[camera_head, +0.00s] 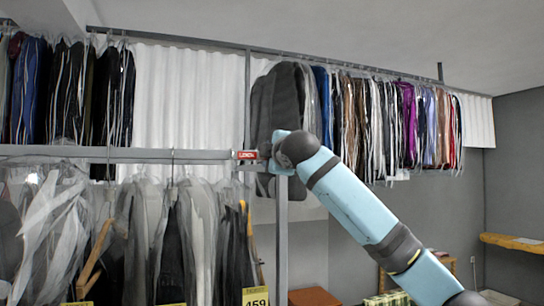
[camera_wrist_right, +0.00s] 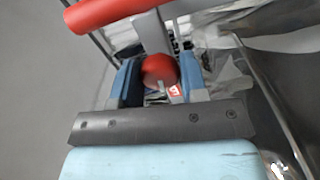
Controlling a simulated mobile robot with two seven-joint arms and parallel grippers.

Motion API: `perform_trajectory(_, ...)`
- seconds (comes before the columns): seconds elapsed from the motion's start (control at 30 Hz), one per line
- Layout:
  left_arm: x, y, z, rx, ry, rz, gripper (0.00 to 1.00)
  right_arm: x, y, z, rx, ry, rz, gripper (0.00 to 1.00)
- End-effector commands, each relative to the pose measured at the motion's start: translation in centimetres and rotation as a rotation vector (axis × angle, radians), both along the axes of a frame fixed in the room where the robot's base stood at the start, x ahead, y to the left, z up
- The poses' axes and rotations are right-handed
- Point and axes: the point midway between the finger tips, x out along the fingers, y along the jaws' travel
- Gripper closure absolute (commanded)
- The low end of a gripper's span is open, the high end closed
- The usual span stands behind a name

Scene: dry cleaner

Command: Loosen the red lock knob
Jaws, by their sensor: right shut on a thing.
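In the right wrist view the red lock knob (camera_wrist_right: 158,68) is a round ball on a grey metal part. My right gripper (camera_wrist_right: 161,80) has its two blue-grey fingers on either side of the knob and is shut on it. In the head view my right arm comes from the lower right to the grey rail (camera_head: 120,153), and the wrist hides the knob. A small red sign (camera_head: 247,155) with white lettering is on the rail just left of the wrist. My left gripper is in neither view.
A red bar (camera_wrist_right: 105,12) crosses the top of the wrist view, close to the fingers. Bagged garments (camera_head: 190,235) hang below the rail, left of my arm. More clothes (camera_head: 375,120) hang on a high rail behind. A grey upright post (camera_head: 282,250) stands under my wrist.

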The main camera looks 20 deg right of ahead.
Motion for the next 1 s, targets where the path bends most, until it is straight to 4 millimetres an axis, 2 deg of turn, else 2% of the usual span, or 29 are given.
perform_trajectory(0.3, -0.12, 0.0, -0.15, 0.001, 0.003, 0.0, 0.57, 0.0, 0.02, -0.05, -0.116, -0.003, 0.0, 0.84)
perform_trajectory(0.83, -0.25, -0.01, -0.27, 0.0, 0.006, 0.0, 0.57, 0.01, 0.03, -0.1, -0.137, -0.003, 0.0, 0.84)
perform_trajectory(0.87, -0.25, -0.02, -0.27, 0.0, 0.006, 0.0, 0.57, 0.01, 0.04, -0.1, -0.136, -0.003, 0.0, 0.55)
perform_trajectory(0.93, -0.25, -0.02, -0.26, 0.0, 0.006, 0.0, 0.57, 0.01, 0.04, -0.09, -0.136, -0.003, 0.0, 0.39)
perform_trajectory(1.0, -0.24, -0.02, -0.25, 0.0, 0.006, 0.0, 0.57, 0.01, 0.03, -0.08, -0.136, -0.004, 0.0, 0.36)
